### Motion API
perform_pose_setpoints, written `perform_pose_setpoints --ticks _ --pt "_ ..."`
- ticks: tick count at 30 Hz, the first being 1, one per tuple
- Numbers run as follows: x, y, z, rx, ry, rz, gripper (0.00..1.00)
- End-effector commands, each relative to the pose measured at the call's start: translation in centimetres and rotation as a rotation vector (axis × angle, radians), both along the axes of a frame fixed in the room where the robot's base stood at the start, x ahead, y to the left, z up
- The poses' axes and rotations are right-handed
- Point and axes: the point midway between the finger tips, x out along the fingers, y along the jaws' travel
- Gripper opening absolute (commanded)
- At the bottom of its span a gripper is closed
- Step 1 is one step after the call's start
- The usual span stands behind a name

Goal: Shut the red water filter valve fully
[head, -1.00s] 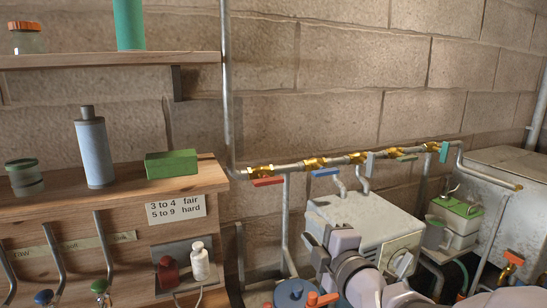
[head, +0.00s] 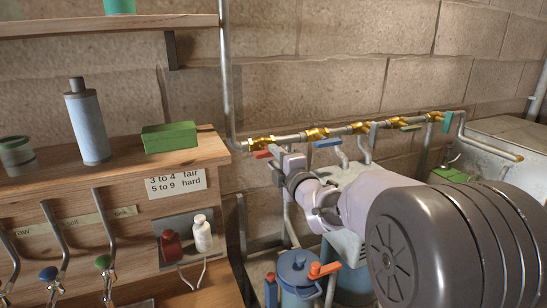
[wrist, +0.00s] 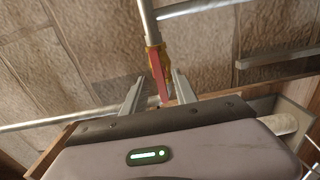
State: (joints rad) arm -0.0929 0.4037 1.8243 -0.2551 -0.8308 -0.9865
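The red valve lever (head: 262,154) is on the brass valve at the left end of the wall pipe, partly hidden by my gripper (head: 280,158) in the head view. In the wrist view the red lever (wrist: 158,78) lies roughly in line with the pipe. There my gripper (wrist: 159,80) is open, with one finger on each side of the lever's free end. I see a gap on both sides; no clear contact shows.
A blue lever (head: 327,143) and more brass valves follow along the pipe to the right. Below stands a blue canister (head: 298,270) with an orange lever (head: 324,270). A wooden shelf with a green box (head: 170,138) and a grey bottle (head: 88,125) is at left.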

Motion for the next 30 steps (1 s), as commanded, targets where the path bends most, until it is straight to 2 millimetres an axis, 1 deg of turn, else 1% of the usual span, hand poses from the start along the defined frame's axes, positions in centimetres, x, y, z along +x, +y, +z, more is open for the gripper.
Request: perform_pose_setpoints --ticks 3,11,14,16,17,26,30 --pt "0.76 0.37 0.03 0.000 -0.001 0.001 0.34" --pt "0.92 0.43 0.00 0.001 0.000 0.000 0.34" --pt "0.90 0.41 0.01 0.001 0.000 0.000 0.17" --pt "0.90 0.41 0.01 0.001 0.000 0.000 0.03" --pt "0.90 0.41 0.01 0.000 0.000 0.000 0.00" --pt "0.90 0.40 -0.02 0.009 0.004 0.000 0.00" --pt "0.90 0.40 -0.12 0.048 0.019 0.000 0.00"
